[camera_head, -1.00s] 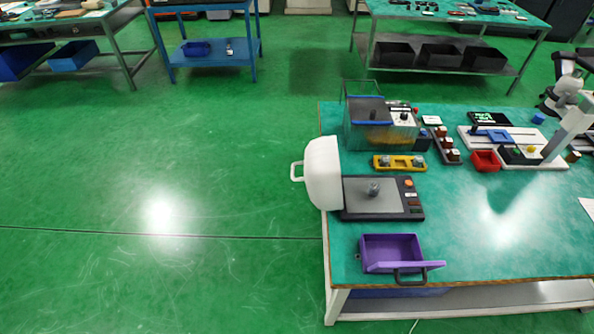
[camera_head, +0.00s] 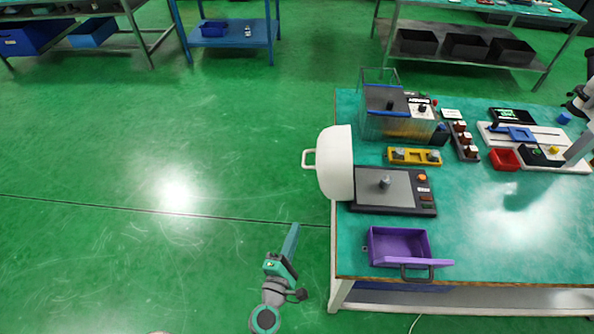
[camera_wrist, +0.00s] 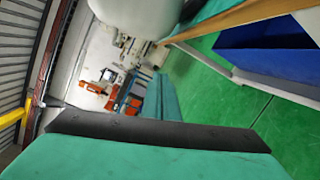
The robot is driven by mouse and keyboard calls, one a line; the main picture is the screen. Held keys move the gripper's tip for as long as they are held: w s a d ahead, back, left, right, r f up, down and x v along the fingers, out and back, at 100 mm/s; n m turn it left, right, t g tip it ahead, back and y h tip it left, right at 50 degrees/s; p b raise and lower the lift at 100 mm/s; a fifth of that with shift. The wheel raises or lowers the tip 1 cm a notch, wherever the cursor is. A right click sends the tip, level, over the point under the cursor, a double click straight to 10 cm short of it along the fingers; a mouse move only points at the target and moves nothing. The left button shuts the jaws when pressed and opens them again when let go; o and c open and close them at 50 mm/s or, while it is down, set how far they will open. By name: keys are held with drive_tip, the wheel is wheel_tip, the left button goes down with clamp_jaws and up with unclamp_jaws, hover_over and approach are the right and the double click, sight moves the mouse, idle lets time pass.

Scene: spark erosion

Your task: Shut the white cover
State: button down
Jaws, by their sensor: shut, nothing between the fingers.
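The white cover (camera_head: 337,163) stands raised at the left edge of the green-topped table. It is hinged to a dark device with a grey plate (camera_head: 383,187), and its handle (camera_head: 309,158) points left. In the wrist view a pale rounded body (camera_wrist: 135,25), apparently the cover, shows at the top. My gripper (camera_head: 291,240) is over the floor to the left of the table, below and left of the cover in the head view. It is shut, empty and apart from the cover.
An open purple drawer box (camera_head: 398,245) lies in front of the device. A clear-walled tank (camera_head: 390,112) and a yellow holder (camera_head: 414,156) stand behind it. The table's left edge borders open green floor. A blue bin (camera_wrist: 265,55) shows in the wrist view.

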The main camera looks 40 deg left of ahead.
drive_tip(key=w+a+r+n+t+y, duration=0.1)
drive_tip(key=w+a+r+n+t, duration=0.15)
drive_tip(key=a+r+n, duration=0.45)
drive_tip(key=w+a+r+m, duration=0.1)
drive_tip(key=w+r+m, duration=0.1)
drive_tip(key=w, duration=0.9)
drive_tip(key=shift+a+r+g, duration=0.35)
drive_tip(key=shift+a+r, duration=0.05)
drive_tip(key=shift+d+r, duration=0.1)
